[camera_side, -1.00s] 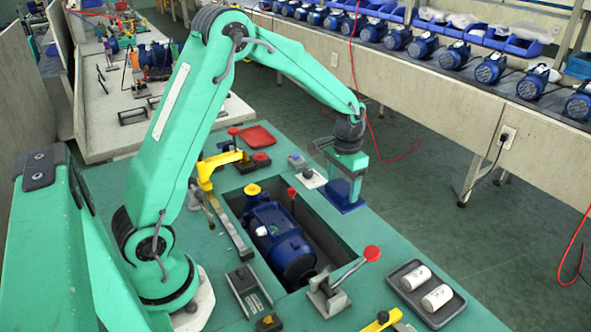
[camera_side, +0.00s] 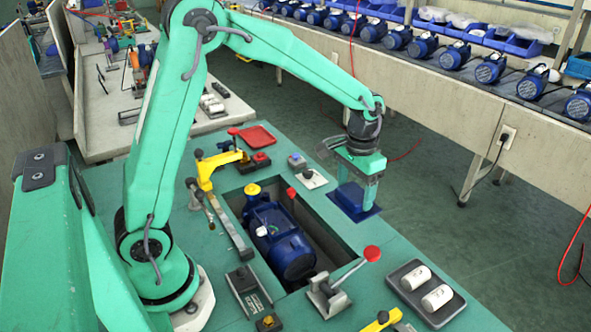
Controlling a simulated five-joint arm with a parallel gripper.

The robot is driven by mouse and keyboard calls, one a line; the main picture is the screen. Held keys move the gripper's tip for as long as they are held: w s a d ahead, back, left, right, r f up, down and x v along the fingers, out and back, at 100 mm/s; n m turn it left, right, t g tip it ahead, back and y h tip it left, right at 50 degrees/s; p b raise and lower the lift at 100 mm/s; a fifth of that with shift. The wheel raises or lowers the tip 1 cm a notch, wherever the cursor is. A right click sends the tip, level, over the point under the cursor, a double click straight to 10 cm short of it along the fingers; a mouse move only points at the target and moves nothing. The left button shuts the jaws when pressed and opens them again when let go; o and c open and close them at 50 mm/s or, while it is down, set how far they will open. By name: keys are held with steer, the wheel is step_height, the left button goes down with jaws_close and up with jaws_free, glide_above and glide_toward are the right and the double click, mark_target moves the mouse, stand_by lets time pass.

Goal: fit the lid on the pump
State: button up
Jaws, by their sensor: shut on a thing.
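The blue pump (camera_side: 280,240) lies in the rectangular recess of the green bench, its rounded end toward the front. A blue part, which I take to be the lid (camera_side: 349,199), is at a dark blue square pad (camera_side: 367,213) on the bench, right of the recess. My gripper (camera_side: 358,186) points down over the pad, its fingers shut on the lid. The fingers hide part of the lid. I cannot tell whether the lid touches the pad or is just above it.
A red-knobbed lever clamp (camera_side: 330,295) stands at the recess's front edge, and a yellow clamp (camera_side: 215,165) at its back left. A grey tray (camera_side: 426,293) with white cylinders lies front right.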

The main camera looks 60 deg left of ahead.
steer(key=shift+a, duration=0.1)
steer(key=s+a+r, duration=0.2)
steer(key=s+a, duration=1.1)
steer(key=shift+s+a, duration=0.15)
steer(key=shift+f, duration=0.25)
steer(key=shift+f, duration=2.95)
steer(key=shift+f, duration=1.9)
stand_by(0.6)
steer(key=o, duration=1.1)
